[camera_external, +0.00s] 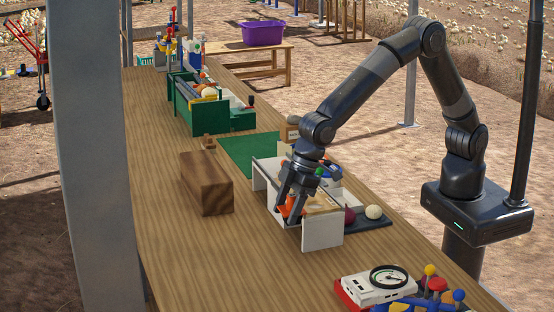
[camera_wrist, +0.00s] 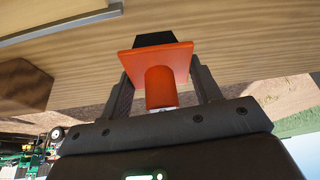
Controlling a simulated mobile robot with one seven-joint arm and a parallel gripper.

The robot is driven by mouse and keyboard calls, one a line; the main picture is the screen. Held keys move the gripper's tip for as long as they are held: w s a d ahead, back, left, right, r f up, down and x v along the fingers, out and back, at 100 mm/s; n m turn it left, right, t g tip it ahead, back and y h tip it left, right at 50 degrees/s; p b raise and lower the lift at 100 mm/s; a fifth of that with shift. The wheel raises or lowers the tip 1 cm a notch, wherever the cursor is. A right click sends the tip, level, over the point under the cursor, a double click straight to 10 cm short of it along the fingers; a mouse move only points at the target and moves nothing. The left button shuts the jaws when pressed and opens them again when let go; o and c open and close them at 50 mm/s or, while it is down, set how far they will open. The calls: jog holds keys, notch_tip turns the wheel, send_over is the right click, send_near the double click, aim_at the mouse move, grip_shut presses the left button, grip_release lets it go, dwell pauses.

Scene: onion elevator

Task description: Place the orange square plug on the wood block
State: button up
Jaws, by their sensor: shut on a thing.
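The orange square plug (camera_wrist: 158,82) has a square plate and a round stem. It sits between the two fingers of my gripper (camera_wrist: 163,85) in the wrist view. In the external view my gripper (camera_external: 290,212) points down at the left side of a white-sided stand with a wood top, shut on the orange plug (camera_external: 287,207), which its fingers partly hide. The wood block (camera_external: 207,183), a dark brown box, lies on the table to the left of my gripper, apart from it. It also seems to show at the left edge of the wrist view (camera_wrist: 22,88).
The white-sided stand (camera_external: 322,233) is close around my gripper. A red onion and a pale onion (camera_external: 374,212) lie on a dark tray to its right. A green box (camera_external: 190,110) stands farther back. A meter (camera_external: 388,278) sits at the front. Table left of the block is clear.

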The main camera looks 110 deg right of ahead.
jog(key=d+r, duration=0.3)
jog(key=d, duration=1.1)
jog(key=d+r, duration=0.4)
jog(key=d, duration=1.1)
jog(key=d+r, duration=0.3)
jog(key=d, duration=1.1)
send_over(213, 177)
jog(key=s, duration=0.2)
jog(key=shift+n, duration=0.3)
notch_tip(213, 177, down, 7)
jog(key=shift+w+d+r, duration=0.1)
jog(key=shift+r, duration=0.1)
jog(key=shift+w+f, duration=0.1)
jog(key=shift+f, duration=1.95)
jog(key=shift+f, duration=0.2)
jog(key=o, duration=1)
jog(key=shift+r, duration=0.1)
